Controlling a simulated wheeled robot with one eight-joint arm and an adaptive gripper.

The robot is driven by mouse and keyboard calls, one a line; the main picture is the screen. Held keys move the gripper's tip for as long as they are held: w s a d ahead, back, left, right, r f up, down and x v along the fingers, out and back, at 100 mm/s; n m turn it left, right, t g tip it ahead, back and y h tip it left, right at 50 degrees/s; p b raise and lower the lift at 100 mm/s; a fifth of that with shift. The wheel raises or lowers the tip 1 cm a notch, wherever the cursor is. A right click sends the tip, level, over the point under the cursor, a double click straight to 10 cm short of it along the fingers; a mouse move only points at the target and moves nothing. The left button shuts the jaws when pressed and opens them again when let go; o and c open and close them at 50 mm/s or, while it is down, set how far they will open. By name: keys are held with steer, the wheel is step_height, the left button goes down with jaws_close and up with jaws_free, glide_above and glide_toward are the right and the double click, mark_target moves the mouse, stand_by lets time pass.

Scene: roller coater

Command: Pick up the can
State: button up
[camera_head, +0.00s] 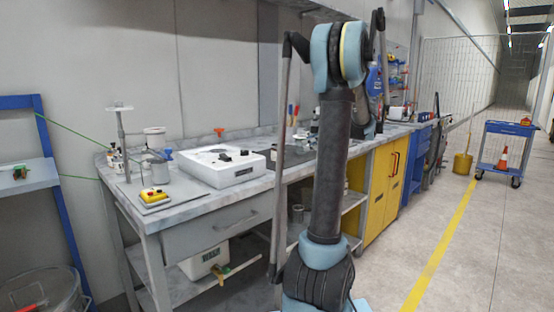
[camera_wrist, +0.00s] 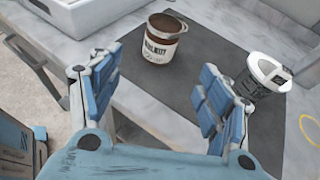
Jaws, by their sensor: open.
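In the wrist view, my gripper (camera_wrist: 158,72) is open and empty, with its blue padded fingers spread apart. A small white-labelled can (camera_wrist: 163,40) with a dark brown top and dark lettering stands beyond the fingertips, near the middle of the gap. It stands on a dark mat (camera_wrist: 205,98). A second container (camera_wrist: 265,74), white with a dark label, is to the right of the right finger, apart from it, and looks tilted in this view. In the head view, my arm hides the gripper, and I cannot make out the can clearly.
The grey workbench (camera_head: 185,203) runs along the wall. A white box-shaped device (camera_head: 222,167) sits on it, left of the mat. A yellow button box (camera_head: 154,197) is near its front-left corner. A blue cart (camera_head: 503,148) stands far right. The floor right of the bench is mostly clear.

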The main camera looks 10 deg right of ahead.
mark_target(284, 151)
steer(key=x, duration=1)
steer(key=shift+f+x, duration=0.15)
steer(key=shift+x, duration=1.35)
steer(key=shift+f+x, duration=0.1)
steer(key=shift+x, duration=1.4)
steer(key=shift+d, duration=0.2)
steer(key=shift+c, duration=0.6)
steer(key=c, duration=1.1)
